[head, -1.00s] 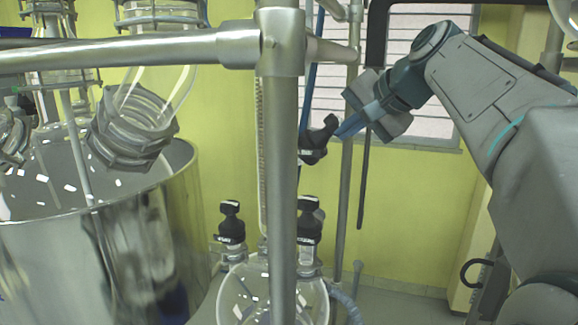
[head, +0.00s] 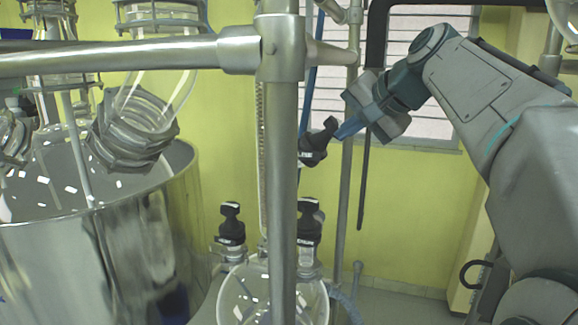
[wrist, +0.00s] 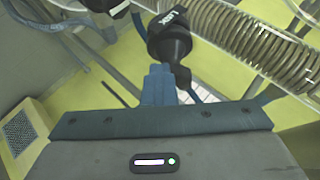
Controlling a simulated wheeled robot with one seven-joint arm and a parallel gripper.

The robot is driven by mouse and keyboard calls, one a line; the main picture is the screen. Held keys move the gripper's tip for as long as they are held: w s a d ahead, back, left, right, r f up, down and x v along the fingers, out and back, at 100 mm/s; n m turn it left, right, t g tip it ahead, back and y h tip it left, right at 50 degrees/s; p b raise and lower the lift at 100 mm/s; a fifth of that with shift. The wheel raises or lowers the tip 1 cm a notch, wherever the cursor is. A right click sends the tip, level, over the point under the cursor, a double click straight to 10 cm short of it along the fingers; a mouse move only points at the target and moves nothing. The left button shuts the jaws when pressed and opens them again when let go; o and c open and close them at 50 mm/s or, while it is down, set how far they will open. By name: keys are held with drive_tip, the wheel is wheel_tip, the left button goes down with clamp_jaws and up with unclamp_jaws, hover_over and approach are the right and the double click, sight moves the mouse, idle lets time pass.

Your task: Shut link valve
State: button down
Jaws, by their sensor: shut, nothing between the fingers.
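The link valve has a black handle (head: 314,142) that shows just right of the steel post in the head view. In the wrist view the black valve handle (wrist: 169,36) with white lettering is at the top centre. My gripper (head: 340,133) has its blue fingers shut, with their tips close against the right side of the handle. In the wrist view the shut fingers of my gripper (wrist: 157,72) reach up to the lower edge of the handle. Whether they touch it I cannot tell. The valve's body is partly hidden behind the post.
A steel post (head: 283,190) and crossbar (head: 130,52) stand in front. A large steel vessel (head: 100,255) is at the left. Two black-capped valves (head: 231,222) sit on a glass flask (head: 250,295) below. A coiled glass condenser (wrist: 250,45) lies beside the handle in the wrist view.

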drive_tip(key=shift+a+r, duration=0.1)
drive_tip(key=shift+r, duration=0.1)
drive_tip(key=shift+w+a+r+p, duration=0.1)
drive_tip(key=shift+a+r+p, duration=0.45)
drive_tip(key=shift+p, duration=0.25)
drive_tip(key=shift+w+a+r+p, duration=0.25)
drive_tip(key=shift+a+r+p, duration=0.1)
drive_tip(key=shift+p, duration=0.15)
drive_tip(key=shift+s+a, duration=0.1)
drive_tip(key=shift+s, duration=0.1)
drive_tip(key=s+d+r+p, duration=0.1)
drive_tip(key=d+r+p, duration=0.2)
drive_tip(key=d+r, duration=0.1)
drive_tip(key=shift+s+r, duration=0.2)
drive_tip(key=shift+s, duration=0.05)
idle(0.4)
drive_tip(key=shift+f, duration=0.1)
